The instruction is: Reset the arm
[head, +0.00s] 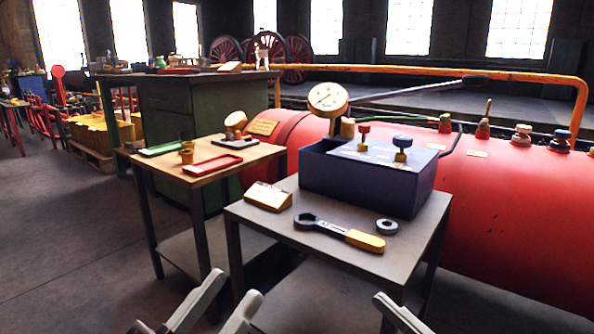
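My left gripper (235,288) is at the bottom edge of the head view, in front of the near grey table. Its two pale fingers are apart, with nothing visible between them. My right gripper (383,300) shows only as a pale finger at the bottom edge, right of centre; the rest is out of the picture. Neither gripper visibly touches anything.
The grey table (338,262) bears a dark blue box (372,189) with valves, a yellow-handled wrench (338,231), a ring (387,226) and a small sign block (268,196). A wooden table (256,152) stands behind left. A red boiler (515,205) blocks the right. Floor is free at left.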

